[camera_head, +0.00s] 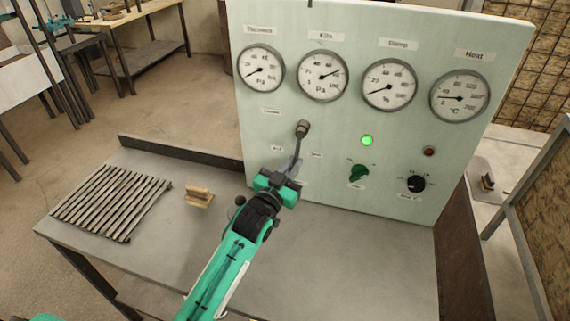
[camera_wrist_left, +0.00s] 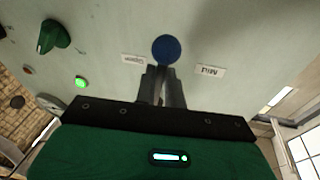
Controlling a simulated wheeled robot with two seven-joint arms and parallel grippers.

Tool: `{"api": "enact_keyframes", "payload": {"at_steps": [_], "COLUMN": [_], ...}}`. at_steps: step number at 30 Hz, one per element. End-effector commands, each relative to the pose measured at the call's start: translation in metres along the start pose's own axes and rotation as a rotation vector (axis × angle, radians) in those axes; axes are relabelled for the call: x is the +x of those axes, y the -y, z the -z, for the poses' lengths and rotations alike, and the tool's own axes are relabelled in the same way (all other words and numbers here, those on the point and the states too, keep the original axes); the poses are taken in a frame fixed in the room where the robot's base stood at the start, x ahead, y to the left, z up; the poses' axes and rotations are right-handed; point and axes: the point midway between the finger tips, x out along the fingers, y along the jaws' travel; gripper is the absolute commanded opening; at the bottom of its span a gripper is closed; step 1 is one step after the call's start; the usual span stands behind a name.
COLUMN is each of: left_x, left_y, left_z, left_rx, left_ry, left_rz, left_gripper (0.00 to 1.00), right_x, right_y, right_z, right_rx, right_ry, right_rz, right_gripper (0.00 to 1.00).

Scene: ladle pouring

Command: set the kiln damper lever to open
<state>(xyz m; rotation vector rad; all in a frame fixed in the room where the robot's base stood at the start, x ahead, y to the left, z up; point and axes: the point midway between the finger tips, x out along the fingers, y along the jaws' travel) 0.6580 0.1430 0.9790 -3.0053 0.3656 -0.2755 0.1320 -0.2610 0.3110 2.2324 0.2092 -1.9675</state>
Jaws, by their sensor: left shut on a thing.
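The damper lever (camera_head: 299,146) hangs from a round metal pivot (camera_head: 303,129) on the pale green panel and points down, slightly left. Small labels sit around it; the wrist view shows one reading Mid (camera_wrist_left: 210,71) on the right and a blurred one (camera_wrist_left: 133,59) on the left. My left gripper (camera_head: 292,168) is at the lever's lower end, shut on it. In the wrist view the fingers of my left gripper (camera_wrist_left: 162,84) are together just below the blue round knob (camera_wrist_left: 166,49). The fingers partly hide the lever. My right gripper is not in view.
The panel has several gauges, such as the Kiln gauge (camera_head: 322,76), a lit green lamp (camera_head: 367,140), a red lamp (camera_head: 429,152), a green knob (camera_head: 359,173) and a black knob (camera_head: 416,184). A slatted rack (camera_head: 112,203) and a small wooden block (camera_head: 199,197) lie on the grey bench (camera_head: 330,265).

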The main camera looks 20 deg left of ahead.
Motion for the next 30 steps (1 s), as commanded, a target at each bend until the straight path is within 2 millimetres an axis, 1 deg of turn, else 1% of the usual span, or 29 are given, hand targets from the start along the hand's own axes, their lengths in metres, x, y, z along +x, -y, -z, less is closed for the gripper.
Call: {"api": "enact_keyframes", "payload": {"at_steps": [3,9,17,25,26,27,28,29,30], "left_x": [0.001,0.002,0.003,0.003,0.003,0.003,0.003,0.003,0.003], "left_y": [-0.007,-0.012,-0.014,-0.014,-0.014,-0.014,-0.014,-0.014,-0.014], "left_z": [-0.001,-0.001,0.0,0.0,0.0,0.0,0.0,0.0,0.0], "left_rx": [-0.059,-0.115,-0.138,-0.138,-0.138,-0.138,-0.138,-0.137,-0.137], "left_ry": [-0.01,-0.021,-0.027,-0.027,-0.027,-0.027,-0.027,-0.027,-0.027], "left_rz": [0.011,0.022,0.026,0.025,0.025,0.025,0.025,0.025,0.025], "left_gripper": [0.0,0.0,0.0,0.0,0.17,0.24,0.3,0.33,0.33], "right_x": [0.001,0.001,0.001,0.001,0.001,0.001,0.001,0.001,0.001], "right_y": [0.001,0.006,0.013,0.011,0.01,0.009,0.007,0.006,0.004], "right_z": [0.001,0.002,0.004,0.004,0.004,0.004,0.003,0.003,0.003], "right_rx": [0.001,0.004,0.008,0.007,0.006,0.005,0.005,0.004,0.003], "right_ry": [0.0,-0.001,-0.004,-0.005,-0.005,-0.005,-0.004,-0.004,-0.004], "right_rz": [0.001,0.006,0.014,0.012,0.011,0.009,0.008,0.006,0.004], "right_gripper": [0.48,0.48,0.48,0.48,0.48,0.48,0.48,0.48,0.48]}}
